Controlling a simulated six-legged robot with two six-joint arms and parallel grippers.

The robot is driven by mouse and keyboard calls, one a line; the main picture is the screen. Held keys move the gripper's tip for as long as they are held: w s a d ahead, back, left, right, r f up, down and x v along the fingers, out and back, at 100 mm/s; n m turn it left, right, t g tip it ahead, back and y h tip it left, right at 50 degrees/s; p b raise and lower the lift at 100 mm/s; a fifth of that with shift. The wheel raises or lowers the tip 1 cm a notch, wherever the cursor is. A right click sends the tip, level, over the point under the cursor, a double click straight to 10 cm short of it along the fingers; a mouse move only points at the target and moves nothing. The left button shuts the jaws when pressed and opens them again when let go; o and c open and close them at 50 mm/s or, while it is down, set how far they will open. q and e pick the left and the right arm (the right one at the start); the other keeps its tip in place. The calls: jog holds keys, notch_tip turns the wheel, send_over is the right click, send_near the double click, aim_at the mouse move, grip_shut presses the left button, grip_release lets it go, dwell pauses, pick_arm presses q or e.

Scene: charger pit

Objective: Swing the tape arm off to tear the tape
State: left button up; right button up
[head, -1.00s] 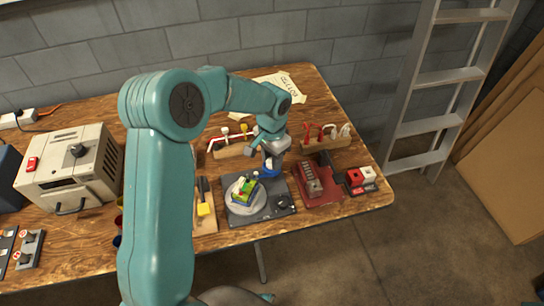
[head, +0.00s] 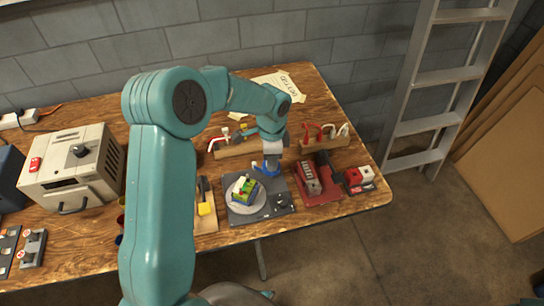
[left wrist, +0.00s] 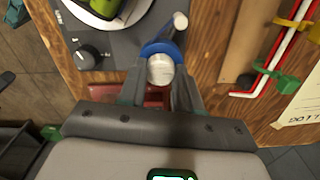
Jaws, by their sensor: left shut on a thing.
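A dark grey base plate (head: 238,214) near the table's front edge carries a pale round turntable (head: 232,200) with a green, yellow and blue block pack (head: 245,190) on it. The blue tape arm (head: 259,168) is at the back of this plate. My left gripper (head: 268,163) reaches down to it from behind. In the left wrist view, my left gripper (left wrist: 160,82) is shut on the arm's round silver end, which has a blue band (left wrist: 160,48) around it. A grey post (left wrist: 180,21) stands just beyond. I cannot make out the tape itself. My right gripper is out of view.
A red fixture (head: 324,190) stands close on the right, with a red and white block unit (head: 360,180) beyond. Tool racks (head: 325,145) stand behind. A board with a yellow-handled tool (head: 205,208) lies left. A beige machine (head: 75,165) stands far left.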

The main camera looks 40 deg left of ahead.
pick_arm(q)
jog(key=shift+a+r, duration=0.1)
jog(key=shift+r, duration=0.05)
dwell(0.3)
jog(key=o, duration=1)
jog(key=shift+o, duration=0.2)
notch_tip(320, 180, up, 16)
jog(key=shift+r+p, duration=0.15)
jog(key=shift+p, duration=0.2)
jog(key=shift+s, duration=0.1)
